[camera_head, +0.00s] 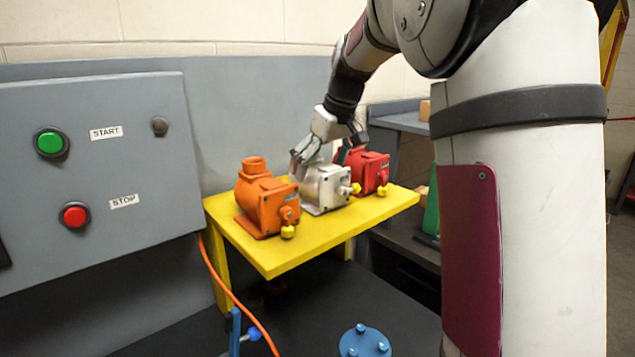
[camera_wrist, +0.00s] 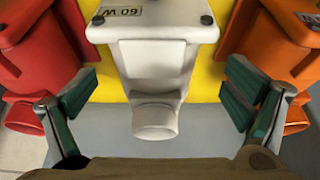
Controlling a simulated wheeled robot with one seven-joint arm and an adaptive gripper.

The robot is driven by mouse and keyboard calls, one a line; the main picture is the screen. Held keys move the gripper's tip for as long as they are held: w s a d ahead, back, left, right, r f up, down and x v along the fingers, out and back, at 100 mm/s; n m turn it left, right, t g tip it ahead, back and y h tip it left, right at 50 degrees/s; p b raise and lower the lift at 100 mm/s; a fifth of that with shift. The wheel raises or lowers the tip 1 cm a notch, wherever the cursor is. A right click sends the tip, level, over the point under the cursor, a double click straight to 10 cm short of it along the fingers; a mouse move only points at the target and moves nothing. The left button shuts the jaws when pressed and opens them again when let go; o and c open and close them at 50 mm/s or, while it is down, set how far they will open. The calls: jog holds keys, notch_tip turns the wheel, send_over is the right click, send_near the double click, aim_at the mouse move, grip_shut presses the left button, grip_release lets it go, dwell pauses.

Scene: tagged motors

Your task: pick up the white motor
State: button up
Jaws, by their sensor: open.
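The white motor (camera_head: 325,187) stands on the yellow table (camera_head: 270,259) between the orange motor (camera_head: 267,202) and the red motor (camera_head: 369,170). My gripper (camera_head: 322,160) is above and behind the white motor in the head view, partly hiding its back. In the wrist view the white motor (camera_wrist: 152,65) lies in the middle, with a label reading 60 W. My gripper (camera_wrist: 160,98) is open there, with one green-padded finger on each side of the white motor and visible gaps between. Its fingers are empty.
In the wrist view the red motor (camera_wrist: 38,55) is close to the left finger and the orange motor (camera_wrist: 275,45) close to the right finger. A grey control panel (camera_head: 95,170) with START and STOP buttons stands left of the table. The table's front right is bare.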

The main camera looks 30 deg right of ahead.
jog(key=shift+d+p+x, duration=0.15)
jog(key=shift+p+x, duration=0.1)
jog(key=shift+x, duration=0.9)
jog(key=shift+d+p+x, duration=0.1)
jog(key=shift+p+x, duration=0.15)
jog(key=shift+x, duration=0.9)
jog(key=c, duration=1.7)
jog(key=shift+r, duration=0.15)
jog(key=c, duration=0.3)
jog(key=shift+c, duration=0.2)
